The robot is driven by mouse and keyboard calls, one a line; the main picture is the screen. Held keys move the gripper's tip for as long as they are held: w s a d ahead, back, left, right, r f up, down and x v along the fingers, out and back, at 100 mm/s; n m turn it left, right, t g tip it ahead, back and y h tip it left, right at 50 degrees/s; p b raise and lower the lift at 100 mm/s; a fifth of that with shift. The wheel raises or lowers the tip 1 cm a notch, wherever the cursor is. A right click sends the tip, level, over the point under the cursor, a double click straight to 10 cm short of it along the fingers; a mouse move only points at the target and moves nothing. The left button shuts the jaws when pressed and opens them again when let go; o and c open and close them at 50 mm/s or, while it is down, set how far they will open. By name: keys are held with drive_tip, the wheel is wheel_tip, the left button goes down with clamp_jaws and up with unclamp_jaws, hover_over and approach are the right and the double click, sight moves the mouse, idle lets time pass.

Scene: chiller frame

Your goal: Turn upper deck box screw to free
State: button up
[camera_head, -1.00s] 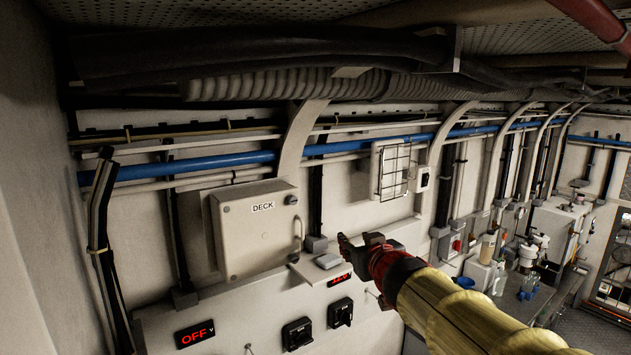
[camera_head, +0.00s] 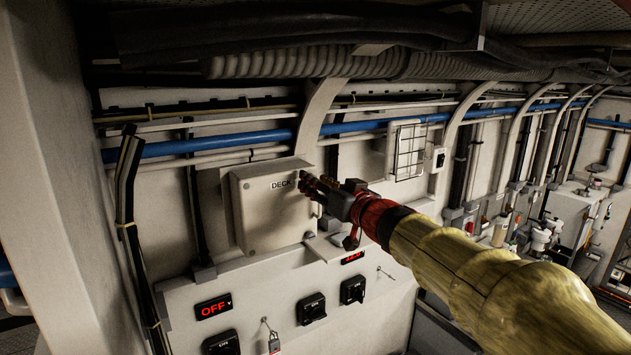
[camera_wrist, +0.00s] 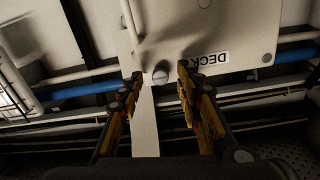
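The white deck box (camera_head: 265,215) hangs on the wall, with a black-on-white DECK label (camera_head: 282,184). In the wrist view the box is upside down, and its label (camera_wrist: 203,60) reads inverted. A round slotted grey screw (camera_wrist: 160,77) sits at the box's corner, between and beyond the two fingertips. My gripper (camera_head: 312,188) is at the box's upper right corner in the head view. In the wrist view my gripper (camera_wrist: 158,85) is open, with a yellow-and-black finger on each side of the screw and a gap to it. In the head view the gripper hides this screw.
A blue pipe (camera_head: 215,145) runs along the wall above the box. Below the box are a red OFF display (camera_head: 213,306) and black rotary switches (camera_head: 311,308). A wire-caged lamp (camera_head: 410,150) is on the wall to the right.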

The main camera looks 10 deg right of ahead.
drive_tip(key=shift+w+a, duration=0.15)
drive_tip(key=shift+w, duration=0.25)
clamp_jaws()
idle(0.4)
